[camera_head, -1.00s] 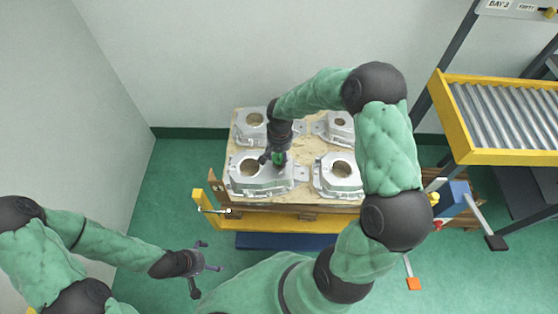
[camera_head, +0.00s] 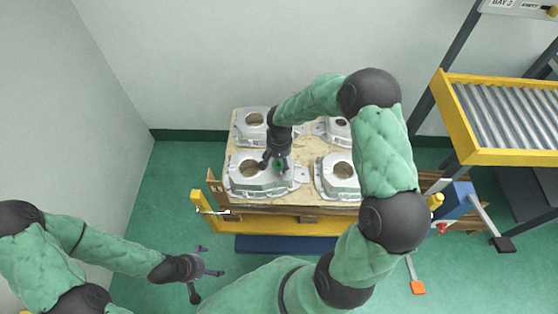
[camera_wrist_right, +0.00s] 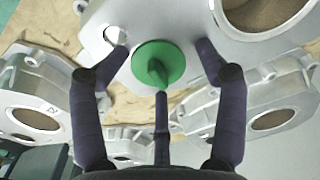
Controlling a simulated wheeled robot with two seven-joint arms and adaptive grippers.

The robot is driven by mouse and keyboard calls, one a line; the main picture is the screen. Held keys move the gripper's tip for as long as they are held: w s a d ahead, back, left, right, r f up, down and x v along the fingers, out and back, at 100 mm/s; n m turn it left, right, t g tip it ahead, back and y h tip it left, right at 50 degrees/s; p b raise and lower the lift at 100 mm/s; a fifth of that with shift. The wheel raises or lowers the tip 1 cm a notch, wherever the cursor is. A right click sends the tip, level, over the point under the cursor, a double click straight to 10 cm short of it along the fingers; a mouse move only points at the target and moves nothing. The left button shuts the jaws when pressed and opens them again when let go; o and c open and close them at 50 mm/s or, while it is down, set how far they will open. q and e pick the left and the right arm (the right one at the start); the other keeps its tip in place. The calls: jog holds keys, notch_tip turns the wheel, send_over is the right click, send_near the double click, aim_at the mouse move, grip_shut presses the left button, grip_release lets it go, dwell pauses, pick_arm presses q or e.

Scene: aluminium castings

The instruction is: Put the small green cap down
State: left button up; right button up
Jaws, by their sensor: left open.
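The small green cap (camera_head: 279,163) is at the right part of the front-left casting (camera_head: 248,183). In the right wrist view the round green cap (camera_wrist_right: 172,62) has its knob towards the camera and appears to rest on the casting's silver flange. A bare hole shows in the flange to its left. My right gripper (camera_head: 277,163) is above the casting, its fingers spread around the cap. In the wrist view, gaps show between the cap and the side fingers of the right gripper (camera_wrist_right: 162,68). My left gripper (camera_head: 209,272) is open and empty, low in front of the pallet.
Several silver castings stand on a wooden board (camera_head: 305,153) on the pallet. A yellow bar (camera_head: 285,222) runs along the front. A yellow-framed roller conveyor (camera_head: 508,110) stands at the right. Green floor is clear at the left. My right arm covers part of the right-hand castings.

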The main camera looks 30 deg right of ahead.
aim_at(280, 161)
jog(key=shift+s+a+f, duration=0.1)
jog(key=shift+s+f, duration=0.15)
jog(key=shift+s, duration=0.15)
jog(key=shift+r+p, duration=0.25)
jog(key=shift+p, duration=0.1)
notch_tip(280, 161, up, 13)
jog(key=p, duration=0.4)
jog(key=shift+w+f+p, duration=0.15)
jog(key=shift+f+p, duration=0.05)
jog(key=shift+p, duration=0.15)
